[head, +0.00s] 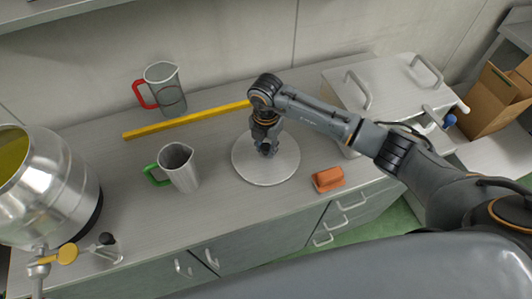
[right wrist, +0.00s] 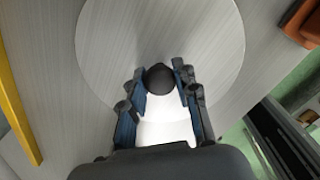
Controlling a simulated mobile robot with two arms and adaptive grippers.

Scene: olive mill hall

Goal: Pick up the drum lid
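The drum lid is a round, flat, pale metal disc (head: 283,171) lying on the worktop; it also shows in the right wrist view (right wrist: 215,45). A dark round knob (right wrist: 160,79) stands at its middle. My right gripper (head: 266,152) points down over the middle of the lid. In the right wrist view its two fingers (right wrist: 161,84) are apart, one on each side of the knob, with no clear grip on it. In the head view the gripper hides most of the knob. My left gripper is not in view.
A yellow bar (head: 185,120) lies behind and left of the lid. An orange block (head: 327,179) is close to its right. A green-handled jug (head: 181,167), a red-handled jug (head: 165,88) and a metal drum (head: 62,190) stand left. A metal box with handles (head: 385,85) stands right.

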